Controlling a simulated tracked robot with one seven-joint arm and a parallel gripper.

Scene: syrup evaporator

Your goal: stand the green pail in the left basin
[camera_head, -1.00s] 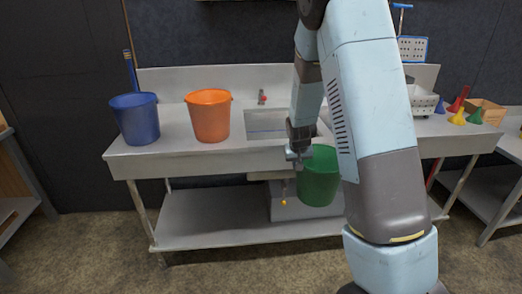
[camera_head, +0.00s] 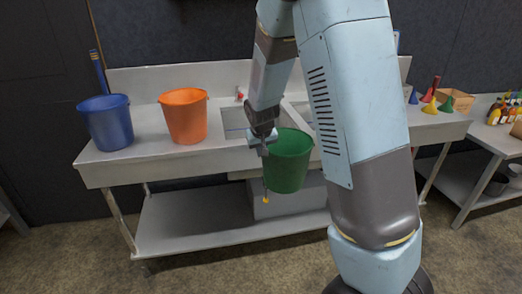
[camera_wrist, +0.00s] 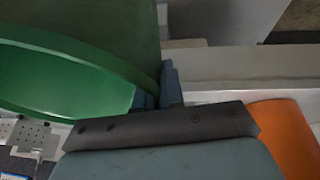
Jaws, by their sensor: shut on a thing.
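The green pail (camera_head: 288,162) hangs upright from my gripper (camera_head: 265,142), in front of the sink counter's front edge. Its rim is slightly above that edge and its body hangs below it. My gripper is shut on the pail's left rim side. In the wrist view the pail (camera_wrist: 75,75) fills the upper left, with the gripper fingers (camera_wrist: 160,92) at its wall. The left basin (camera_head: 234,119) is partly visible behind my gripper. The right basin (camera_head: 301,110) is mostly hidden by my arm.
An orange pail (camera_head: 185,117) stands on the counter (camera_head: 135,165) left of the left basin, with a blue pail (camera_head: 107,122) farther left. A red tap (camera_head: 239,94) is behind the basin. Coloured funnels (camera_head: 430,105) and a box (camera_head: 455,99) stand at the right.

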